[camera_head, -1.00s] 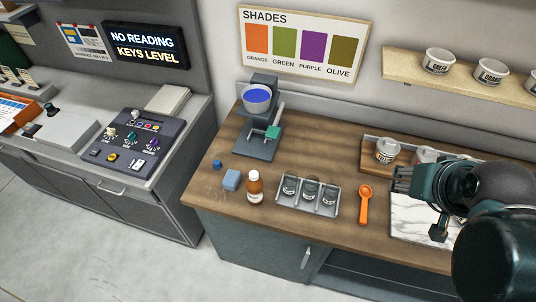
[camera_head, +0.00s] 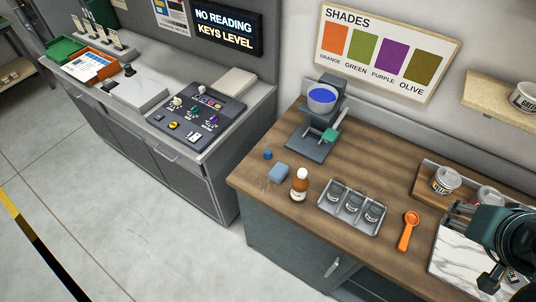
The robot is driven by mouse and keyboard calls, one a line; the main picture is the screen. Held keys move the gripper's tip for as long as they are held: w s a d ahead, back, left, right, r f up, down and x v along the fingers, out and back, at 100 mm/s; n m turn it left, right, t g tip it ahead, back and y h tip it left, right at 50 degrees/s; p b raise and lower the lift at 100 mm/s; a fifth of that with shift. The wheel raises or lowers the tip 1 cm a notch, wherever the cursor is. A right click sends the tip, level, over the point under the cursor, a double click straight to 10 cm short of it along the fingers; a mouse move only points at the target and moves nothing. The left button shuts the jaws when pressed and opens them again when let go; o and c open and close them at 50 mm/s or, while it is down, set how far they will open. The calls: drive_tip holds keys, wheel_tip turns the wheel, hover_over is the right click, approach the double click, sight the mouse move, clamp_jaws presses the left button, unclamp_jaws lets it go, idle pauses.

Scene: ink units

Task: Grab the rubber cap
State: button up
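A small dark blue round piece (camera_head: 267,154), which looks like the rubber cap, sits on the wooden counter near its left edge. It is too small to make out in detail. A light blue block (camera_head: 278,172) lies just in front of it, and a brown bottle (camera_head: 300,185) with a white cap stands to the right. My gripper (camera_head: 458,208) is at the right side, far from the blue piece, in front of the white tubs. It is small and partly hidden by my arm, so I cannot tell whether it is open or shut.
A grey stand (camera_head: 310,140) with a blue-filled cup is behind the block. A metal rack (camera_head: 352,207) of jars and an orange scoop (camera_head: 409,230) lie between the bottle and my arm. A marble slab (camera_head: 462,262) is at right. A control panel (camera_head: 196,118) is on the left counter.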

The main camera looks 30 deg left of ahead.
idle(0.4)
drive_tip(key=w+a+f+n+g, duration=0.1)
drive_tip(key=w+a+n, duration=0.2)
drive_tip(key=w+a, duration=0.5)
drive_tip(key=w+a+f+n+g+y+b, duration=0.1)
drive_tip(key=w+a+n+g, duration=0.15)
drive_tip(key=a, duration=0.85)
drive_tip(key=w+a+f+n+g, duration=0.1)
drive_tip(key=w+a+f+n, duration=0.15)
drive_tip(key=w+a, duration=0.6)
drive_tip(key=s+a+f+n, duration=0.1)
drive_tip(key=a+f+n, duration=0.1)
drive_tip(key=a+f, duration=0.4)
drive_tip(key=s+a+f+n+g, duration=0.1)
drive_tip(key=a+f, duration=0.6)
drive_tip(key=a, duration=0.9)
drive_tip(key=s+a+f+n+g+h+b, duration=0.1)
drive_tip(key=s+a+f+n, duration=0.1)
drive_tip(key=a+f, duration=0.5)
drive_tip(key=shift+s+a+f+n+g, duration=0.15)
drive_tip(key=shift+a+n, duration=0.1)
drive_tip(key=shift+a, duration=0.6)
drive_tip(key=shift+s+a+r+n, duration=0.1)
drive_tip(key=shift+a+n, duration=0.1)
drive_tip(key=shift+a, duration=0.65)
drive_tip(key=shift+s+a+f+n+g, duration=0.15)
drive_tip(key=shift+a+n, duration=0.1)
drive_tip(key=shift+a, duration=0.6)
drive_tip(key=shift+s+a, duration=0.1)
drive_tip(key=shift+a, duration=0.1)
